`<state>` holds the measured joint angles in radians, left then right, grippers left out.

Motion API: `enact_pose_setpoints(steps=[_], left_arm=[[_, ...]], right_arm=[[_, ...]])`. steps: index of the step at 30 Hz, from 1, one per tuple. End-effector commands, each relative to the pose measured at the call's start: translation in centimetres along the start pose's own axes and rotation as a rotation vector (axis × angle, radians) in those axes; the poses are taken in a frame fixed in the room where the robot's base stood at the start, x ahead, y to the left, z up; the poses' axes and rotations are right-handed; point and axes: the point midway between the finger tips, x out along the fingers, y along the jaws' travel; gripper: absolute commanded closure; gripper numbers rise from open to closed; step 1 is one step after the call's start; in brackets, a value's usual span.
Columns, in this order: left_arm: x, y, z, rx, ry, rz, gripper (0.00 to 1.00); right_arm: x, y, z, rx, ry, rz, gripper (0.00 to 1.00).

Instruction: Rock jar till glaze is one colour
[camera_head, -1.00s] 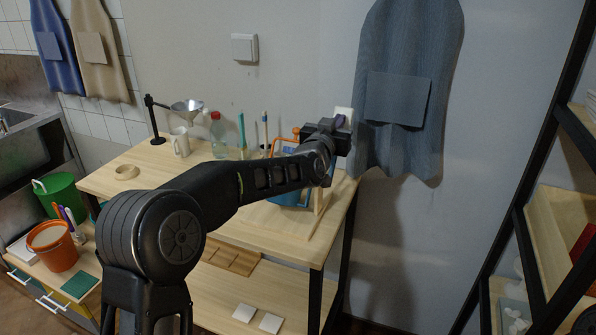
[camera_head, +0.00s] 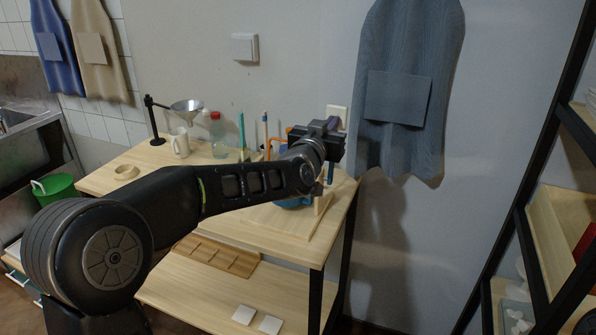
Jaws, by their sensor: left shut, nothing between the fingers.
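My left gripper (camera_head: 328,141) is at the back right corner of the wooden table (camera_head: 235,228), in front of the wall and just below a white socket with a purple plug. It is shut and holds nothing; its fingertips are hard to make out. A clear bottle with a red cap (camera_head: 217,136) stands farther left on the table, apart from the gripper. I cannot tell whether it is the jar of the task. A blue object (camera_head: 291,203) is mostly hidden behind my left forearm. No glaze colour can be made out. My right gripper is not in view.
Tall tools stand behind my arm. A grey apron (camera_head: 402,95) hangs right of the gripper.

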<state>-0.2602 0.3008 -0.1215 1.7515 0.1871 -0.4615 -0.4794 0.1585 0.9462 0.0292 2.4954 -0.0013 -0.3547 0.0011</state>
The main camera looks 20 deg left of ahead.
Motion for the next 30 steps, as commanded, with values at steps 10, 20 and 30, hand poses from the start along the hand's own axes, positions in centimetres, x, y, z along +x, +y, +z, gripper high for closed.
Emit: enact_pose_setpoints(steps=[10,20,30], left_arm=[[-2.7,0.0,-0.3,0.0,-0.001,0.0,1.0],[-2.2,0.0,-0.3,0.0,-0.001,0.0,1.0],[1.1,0.0,-0.2,0.001,0.0,0.0,1.0]], right_arm=[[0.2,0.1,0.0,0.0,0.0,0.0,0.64],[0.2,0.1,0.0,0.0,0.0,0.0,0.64],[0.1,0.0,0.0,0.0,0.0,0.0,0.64]])
